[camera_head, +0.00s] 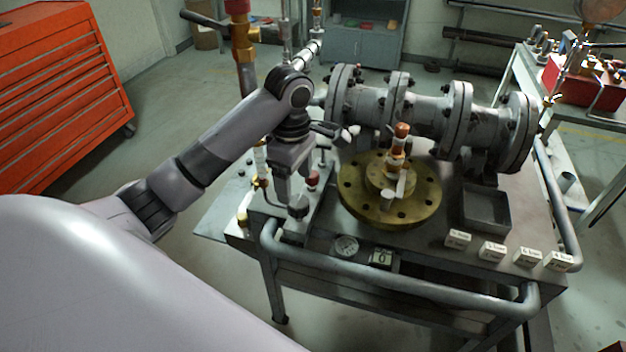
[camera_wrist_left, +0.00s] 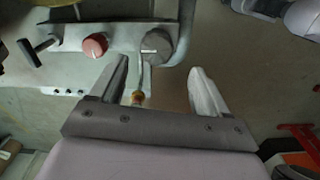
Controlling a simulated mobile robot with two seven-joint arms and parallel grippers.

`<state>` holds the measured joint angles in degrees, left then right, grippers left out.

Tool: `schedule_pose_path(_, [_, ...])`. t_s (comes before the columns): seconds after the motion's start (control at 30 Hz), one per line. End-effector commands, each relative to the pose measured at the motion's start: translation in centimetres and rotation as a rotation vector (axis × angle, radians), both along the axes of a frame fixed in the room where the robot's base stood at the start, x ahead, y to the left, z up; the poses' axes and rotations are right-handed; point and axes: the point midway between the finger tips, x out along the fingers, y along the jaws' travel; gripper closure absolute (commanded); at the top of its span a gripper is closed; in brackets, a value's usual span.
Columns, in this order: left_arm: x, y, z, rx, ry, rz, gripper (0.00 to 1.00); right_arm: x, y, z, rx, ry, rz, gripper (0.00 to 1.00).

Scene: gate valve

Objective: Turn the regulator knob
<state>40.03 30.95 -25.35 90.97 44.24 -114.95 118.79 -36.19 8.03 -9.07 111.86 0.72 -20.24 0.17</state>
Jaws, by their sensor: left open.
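My left gripper (camera_head: 294,192) points down over the panel at the left end of the bench. A dark grey round knob (camera_head: 298,207) is just by its fingertips, and a red knob (camera_head: 313,178) is beside it. I cannot tell for certain which one is the regulator knob. In the left wrist view my left gripper (camera_wrist_left: 158,68) is open and empty, its fingers wide apart. The grey knob (camera_wrist_left: 158,46) lies ahead, between the line of the fingertips, and seems apart from them. The red knob (camera_wrist_left: 94,45) is left of the fingers. My right gripper is not in view.
A brass flange (camera_head: 400,212) with a valve stem stands right of my gripper. Grey flanged pipework (camera_head: 425,110) lies behind it. A rail (camera_head: 400,288) runs along the bench front. A black lever (camera_wrist_left: 35,48) is left of the red knob. An open tray (camera_head: 486,208) sits at right.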

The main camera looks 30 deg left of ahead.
Motion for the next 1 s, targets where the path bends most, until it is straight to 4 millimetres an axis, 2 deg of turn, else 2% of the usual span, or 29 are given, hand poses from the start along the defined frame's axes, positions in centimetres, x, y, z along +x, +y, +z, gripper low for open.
schedule_pose_path(0.27, [0.0,-0.1,-0.7,-0.001,0.004,0.006,0.24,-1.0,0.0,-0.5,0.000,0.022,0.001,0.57])
schedule_pose_path(0.43, [-0.1,-0.1,-2.3,-0.003,0.006,0.007,0.24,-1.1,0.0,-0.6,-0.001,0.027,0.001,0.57])
schedule_pose_path(0.6, [-0.1,0.0,-5.1,0.001,0.006,0.006,0.24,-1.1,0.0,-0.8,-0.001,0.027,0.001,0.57])
schedule_pose_path(0.7, [-0.1,0.1,-6.1,0.003,0.005,0.006,0.24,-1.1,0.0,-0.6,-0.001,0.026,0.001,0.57])
schedule_pose_path(1.0, [0.0,0.1,-7.1,0.002,0.002,0.005,0.24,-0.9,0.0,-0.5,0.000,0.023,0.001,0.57])
